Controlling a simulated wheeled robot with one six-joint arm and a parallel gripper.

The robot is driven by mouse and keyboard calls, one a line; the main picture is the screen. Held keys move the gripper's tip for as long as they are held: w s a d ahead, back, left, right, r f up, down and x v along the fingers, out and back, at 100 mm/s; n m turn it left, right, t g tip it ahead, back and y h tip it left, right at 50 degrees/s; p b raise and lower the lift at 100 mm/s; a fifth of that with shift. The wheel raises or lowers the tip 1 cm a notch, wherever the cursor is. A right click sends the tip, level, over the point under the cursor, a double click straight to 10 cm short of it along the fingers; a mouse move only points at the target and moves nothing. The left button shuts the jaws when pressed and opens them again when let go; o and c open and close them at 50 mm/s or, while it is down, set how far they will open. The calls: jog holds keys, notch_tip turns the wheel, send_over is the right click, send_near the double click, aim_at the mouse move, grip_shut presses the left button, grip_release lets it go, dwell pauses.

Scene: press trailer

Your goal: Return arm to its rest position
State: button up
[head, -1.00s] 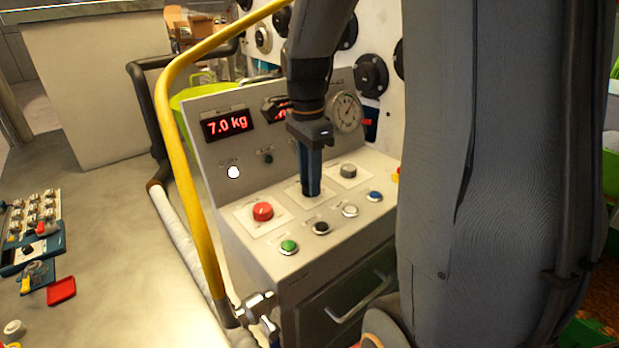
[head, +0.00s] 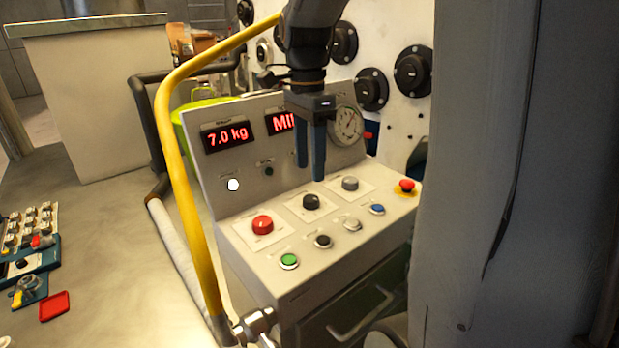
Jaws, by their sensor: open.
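My gripper (head: 310,178) points down above the control console (head: 291,308). Its two blue-grey fingers are apart and hold nothing. The fingertips are a little above the large black knob (head: 311,202) and do not seem to touch it. My arm comes down from the top of the picture and partly covers the second red display (head: 281,122). My arm's thick grey link fills the right side.
The console bears a red button (head: 262,225), a green button (head: 289,261) and a red emergency stop (head: 407,186). A yellow rail (head: 180,180) stands close on the left. A gauge (head: 346,124) is behind the gripper.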

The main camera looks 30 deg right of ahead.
jog(key=shift+r, duration=0.3)
